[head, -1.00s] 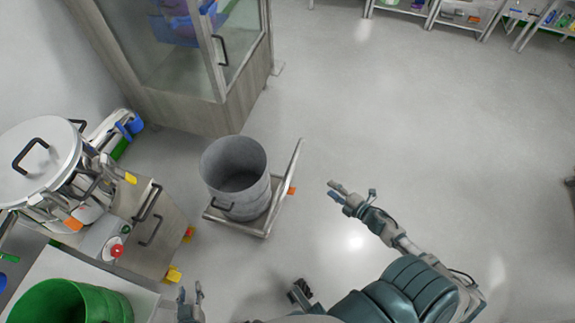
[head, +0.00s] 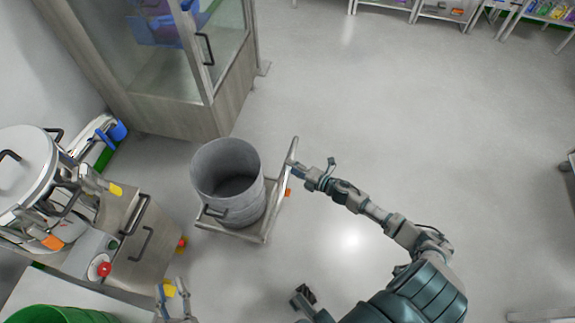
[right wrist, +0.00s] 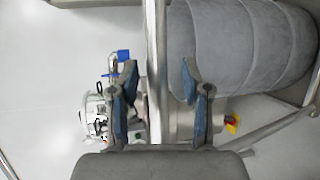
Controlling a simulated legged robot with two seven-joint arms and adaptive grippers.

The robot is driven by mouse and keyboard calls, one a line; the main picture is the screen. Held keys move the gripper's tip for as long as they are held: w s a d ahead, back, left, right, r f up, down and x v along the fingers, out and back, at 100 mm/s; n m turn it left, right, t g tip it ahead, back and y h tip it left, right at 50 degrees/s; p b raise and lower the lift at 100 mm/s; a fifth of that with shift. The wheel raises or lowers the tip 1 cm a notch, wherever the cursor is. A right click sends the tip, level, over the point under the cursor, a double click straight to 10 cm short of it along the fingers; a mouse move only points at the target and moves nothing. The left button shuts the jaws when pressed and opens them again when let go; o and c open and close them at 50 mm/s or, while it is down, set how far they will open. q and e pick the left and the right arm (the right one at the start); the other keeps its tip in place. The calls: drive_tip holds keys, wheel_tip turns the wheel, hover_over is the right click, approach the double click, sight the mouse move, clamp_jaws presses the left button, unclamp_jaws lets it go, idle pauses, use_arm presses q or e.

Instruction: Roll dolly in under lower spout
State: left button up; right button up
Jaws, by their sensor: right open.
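The dolly (head: 240,235) is a flat metal frame on the floor with an upright push handle (head: 288,165) on its right side. A grey open drum (head: 228,180) stands on it. My right gripper (head: 308,168) is at the handle. In the right wrist view the handle bar (right wrist: 157,70) runs between the two open fingers of my right gripper (right wrist: 158,85), not clamped; the drum (right wrist: 235,50) is behind it. My left gripper (head: 175,290) is at the bottom left, away from the dolly; its finger state is unclear. No lower spout can be clearly made out.
A steel machine (head: 85,210) with a round lid and a red button stands left of the dolly. A green drum (head: 60,314) is at the bottom left. A glass-fronted cabinet (head: 170,80) stands behind the dolly. The floor to the right is clear.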

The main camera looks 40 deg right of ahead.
drive_tip(key=shift+x, duration=0.8)
use_arm(q)
drive_tip(key=shift+s+r+t, duration=0.1)
drive_tip(key=shift+r+t, duration=0.3)
drive_tip(key=shift+r, duration=0.1)
drive_tip(key=shift+d, duration=0.1)
use_arm(e)
drive_tip(key=shift+d, duration=0.1)
drive_tip(key=shift+c, duration=0.7)
clamp_jaws()
drive_tip(key=shift+f, duration=0.1)
